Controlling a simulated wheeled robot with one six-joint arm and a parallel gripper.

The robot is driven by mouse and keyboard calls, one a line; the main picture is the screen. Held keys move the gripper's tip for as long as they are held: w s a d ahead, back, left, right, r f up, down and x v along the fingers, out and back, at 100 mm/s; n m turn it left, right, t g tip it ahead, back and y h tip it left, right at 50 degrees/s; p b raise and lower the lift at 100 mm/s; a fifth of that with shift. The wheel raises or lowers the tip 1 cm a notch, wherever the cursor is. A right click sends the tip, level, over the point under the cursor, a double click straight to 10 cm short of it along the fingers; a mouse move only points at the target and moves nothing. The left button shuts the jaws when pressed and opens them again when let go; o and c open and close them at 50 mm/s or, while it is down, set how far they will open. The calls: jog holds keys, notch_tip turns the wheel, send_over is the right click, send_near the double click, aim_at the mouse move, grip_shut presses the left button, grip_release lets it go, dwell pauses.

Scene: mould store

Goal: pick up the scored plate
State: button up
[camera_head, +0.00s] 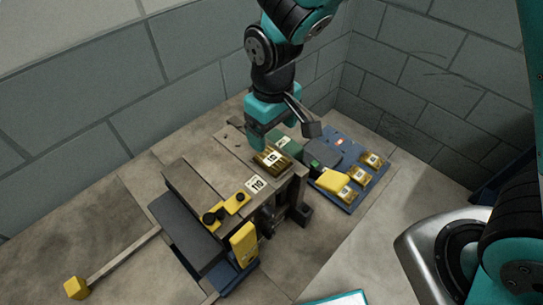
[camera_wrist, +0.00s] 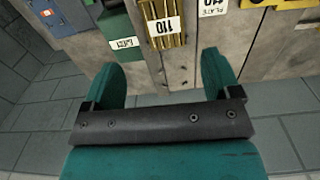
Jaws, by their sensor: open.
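A brass-coloured grooved piece with a white number label (camera_head: 272,160) lies on the bench top, just below my gripper in the head view. In the wrist view the grooved piece (camera_wrist: 176,38) shows at the top, ahead of the gap between my fingers, with its label reading 110. I cannot tell for certain that it is the scored plate. My gripper (camera_wrist: 161,75) is open, with its two teal fingers wide apart and nothing between them. In the head view my gripper (camera_head: 262,138) hangs beside the grooved piece, and its fingertips are partly hard to make out.
A green labelled block (camera_head: 287,142) stands right behind the grooved piece. A blue board (camera_head: 342,202) with several brass blocks lies to the right. Walls close the back.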

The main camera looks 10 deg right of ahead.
aim_at(272, 159)
notch_tip(272, 159, down, 2)
jog(key=shift+f, duration=0.1)
jog(key=shift+s+a+f+p, duration=0.15)
jog(key=shift+f+p, duration=0.4)
jog(key=shift+f, duration=0.85)
jog(key=shift+s+f+p, duration=0.25)
jog(key=shift+f+p, duration=0.25)
jog(key=shift+f, duration=0.85)
jog(key=c, duration=1.3)
jog(key=shift+r, duration=0.15)
